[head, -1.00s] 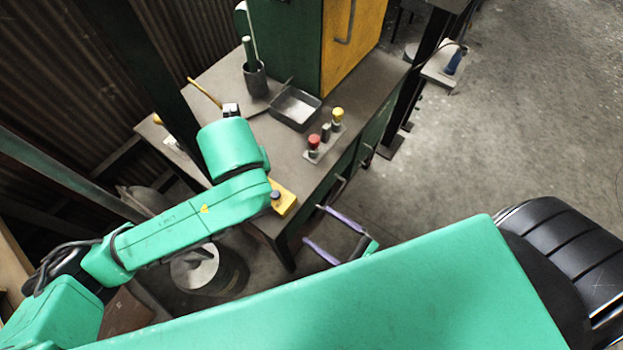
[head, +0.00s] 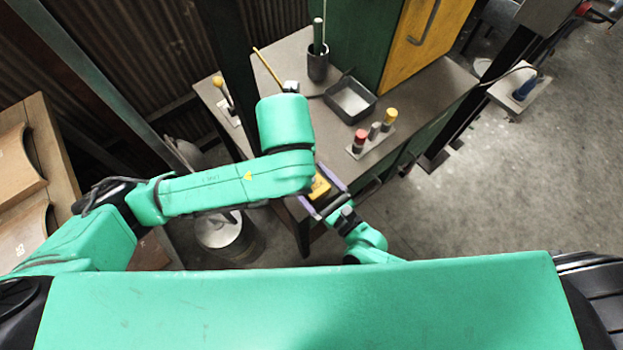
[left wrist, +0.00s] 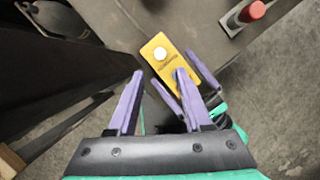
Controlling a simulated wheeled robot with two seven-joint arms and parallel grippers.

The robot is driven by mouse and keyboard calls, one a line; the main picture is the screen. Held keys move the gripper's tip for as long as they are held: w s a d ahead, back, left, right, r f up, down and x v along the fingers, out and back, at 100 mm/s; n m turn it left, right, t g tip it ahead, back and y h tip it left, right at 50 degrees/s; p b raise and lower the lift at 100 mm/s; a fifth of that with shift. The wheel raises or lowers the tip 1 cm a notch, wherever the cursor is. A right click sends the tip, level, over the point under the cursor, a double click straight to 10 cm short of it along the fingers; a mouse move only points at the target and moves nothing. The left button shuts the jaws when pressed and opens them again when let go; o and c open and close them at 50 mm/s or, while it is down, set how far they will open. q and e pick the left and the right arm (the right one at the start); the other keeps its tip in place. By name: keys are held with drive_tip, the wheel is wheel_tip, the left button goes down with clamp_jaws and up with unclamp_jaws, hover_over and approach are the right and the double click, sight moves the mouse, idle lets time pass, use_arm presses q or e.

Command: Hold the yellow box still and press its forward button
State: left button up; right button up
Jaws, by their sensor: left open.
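The yellow box (head: 320,187) sits at the near corner of the grey-brown table, partly hidden by my left arm in the head view. In the left wrist view the yellow box (left wrist: 158,68) shows a white button (left wrist: 160,53) and a blue-grey button nearer its lower end. My left gripper (left wrist: 158,71) is open and empty, its purple fingers pointing toward the box.
On the table (head: 300,150) stand a panel with red and yellow buttons (head: 374,132), a grey tray (head: 350,100) and a dark cup (head: 317,65). A green and yellow cabinet (head: 420,40) rises behind. A metal drum (head: 228,235) stands below left.

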drive_tip(key=c, duration=1.3)
use_arm(q)
clamp_jaws()
use_arm(e)
drive_tip(key=shift+c, duration=0.6)
use_arm(q)
drive_tip(key=shift+d, duration=0.1)
use_arm(e)
drive_tip(key=shift+s, duration=0.1)
